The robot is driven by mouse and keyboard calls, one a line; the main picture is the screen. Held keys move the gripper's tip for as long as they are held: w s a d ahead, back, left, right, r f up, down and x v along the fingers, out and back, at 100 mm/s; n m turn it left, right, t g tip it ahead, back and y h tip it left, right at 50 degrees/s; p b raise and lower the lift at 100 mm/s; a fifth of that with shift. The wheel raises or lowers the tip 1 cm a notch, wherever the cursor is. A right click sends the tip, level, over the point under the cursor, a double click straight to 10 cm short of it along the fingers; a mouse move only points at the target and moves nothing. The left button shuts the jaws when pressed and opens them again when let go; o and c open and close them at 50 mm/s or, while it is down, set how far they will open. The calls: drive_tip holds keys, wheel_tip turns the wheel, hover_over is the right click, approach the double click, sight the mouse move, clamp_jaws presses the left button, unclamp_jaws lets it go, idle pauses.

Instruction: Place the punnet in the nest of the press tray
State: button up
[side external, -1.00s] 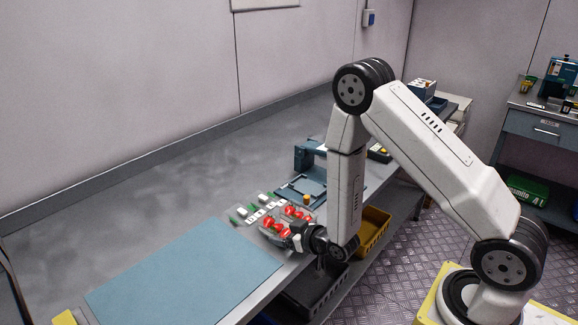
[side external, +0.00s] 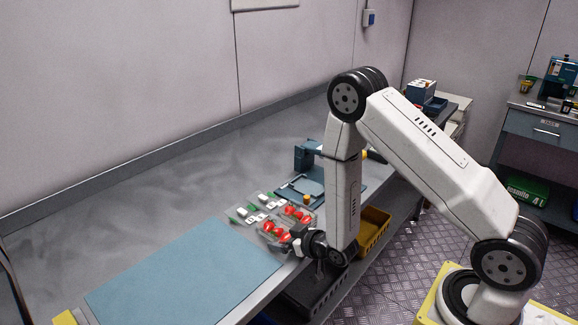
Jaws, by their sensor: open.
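The punnet (side external: 287,222) is a clear tray holding several red berries, near the front edge of the bench. My gripper (side external: 297,240) is open, low at the punnet's front right side. Its dark fingers are small and partly hidden by the wrist, so I cannot tell whether they touch the punnet. The press tray (side external: 325,198) is a blue-grey plate behind and to the right of the punnet, partly behind my arm. Its nest (side external: 305,185) shows as a paler area in the plate.
A blue press frame (side external: 304,157) stands at the tray's back. White and green pieces (side external: 247,212) lie left of the punnet. A flat light-blue mat (side external: 185,275) covers the bench front left. A yellow bin (side external: 372,230) sits below the bench edge. The bench behind is clear.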

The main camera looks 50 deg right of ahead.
drive_tip(key=shift+s, duration=0.1)
drive_tip(key=v, duration=0.7)
drive_tip(key=shift+s, duration=0.35)
drive_tip(key=shift+w+a+r, duration=0.1)
idle(0.5)
drive_tip(key=shift+w+r+g, duration=0.15)
drive_tip(key=shift+w+g, duration=0.1)
drive_tip(key=shift+g, duration=0.15)
drive_tip(key=shift+w+r+g, duration=0.15)
drive_tip(key=shift+r+g, duration=0.2)
drive_tip(key=shift+g, duration=0.25)
drive_tip(key=shift+a+r+g, duration=0.1)
drive_tip(key=shift+r+g, duration=0.35)
drive_tip(key=shift+g, duration=0.25)
drive_tip(key=shift+s+r+g, duration=0.35)
drive_tip(key=shift+r+g, duration=0.2)
drive_tip(key=shift+g, duration=0.15)
drive_tip(key=s+a+r+g, duration=0.1)
drive_tip(key=s+r+g, duration=0.5)
drive_tip(key=s+r, duration=0.1)
drive_tip(key=shift+s, duration=0.55)
drive_tip(key=shift+w+r, duration=0.1)
drive_tip(key=shift+w, duration=0.05)
